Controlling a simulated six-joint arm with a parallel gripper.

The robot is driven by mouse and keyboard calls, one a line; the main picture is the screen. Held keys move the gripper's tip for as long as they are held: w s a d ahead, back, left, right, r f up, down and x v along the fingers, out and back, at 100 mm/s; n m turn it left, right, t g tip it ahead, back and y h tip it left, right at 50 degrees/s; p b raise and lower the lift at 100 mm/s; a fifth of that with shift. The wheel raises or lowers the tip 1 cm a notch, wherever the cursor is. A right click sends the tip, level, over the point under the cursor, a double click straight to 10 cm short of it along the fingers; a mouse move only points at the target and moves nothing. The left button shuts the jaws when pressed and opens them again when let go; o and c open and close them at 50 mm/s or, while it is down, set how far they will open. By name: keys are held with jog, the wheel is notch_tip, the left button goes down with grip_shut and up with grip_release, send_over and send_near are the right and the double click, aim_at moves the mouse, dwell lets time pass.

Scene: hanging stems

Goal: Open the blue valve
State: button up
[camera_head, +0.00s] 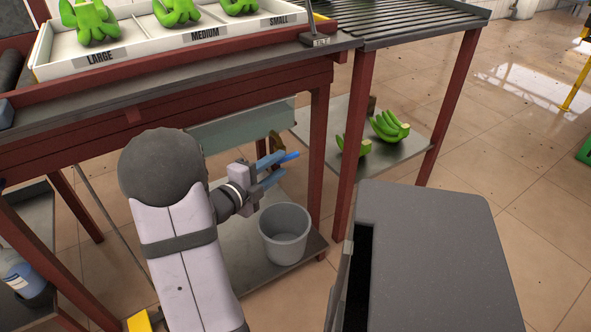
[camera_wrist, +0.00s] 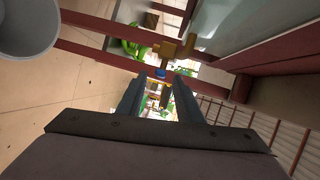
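The blue valve shows as a small bright blue handle (camera_head: 292,156) with a brass-coloured body (camera_head: 275,140) beside the translucent tank under the work table. In the wrist view the blue handle (camera_wrist: 160,73) appears in the gap between my fingertips, with the brass body (camera_wrist: 168,48) beyond it. My gripper (camera_head: 279,168) is open, its two blue-grey fingers pointing at the valve. In the wrist view my gripper (camera_wrist: 160,78) shows a clear gap between the fingers. I cannot tell whether the handle is within the fingers or just past the tips.
A grey bucket (camera_head: 285,234) stands on the lower shelf below my gripper. The translucent tank (camera_head: 240,125) hangs above and behind. A red table leg (camera_head: 319,140) is close on the right. A dark grey box (camera_head: 430,260) stands front right.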

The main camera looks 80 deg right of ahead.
aim_at(291, 155)
jog(key=shift+s+d+f+m+g+h+b, duration=0.35)
jog(key=shift+d+f+b, duration=0.2)
jog(key=shift+b, duration=0.45)
jog(key=shift+d+r+m+h+b, duration=0.25)
jog(key=shift+h+b, duration=0.1)
jog(key=shift+b, duration=0.1)
jog(key=shift+d, duration=0.1)
jog(key=shift+b+x, duration=1)
jog(key=shift+x, duration=2.55)
grip_shut()
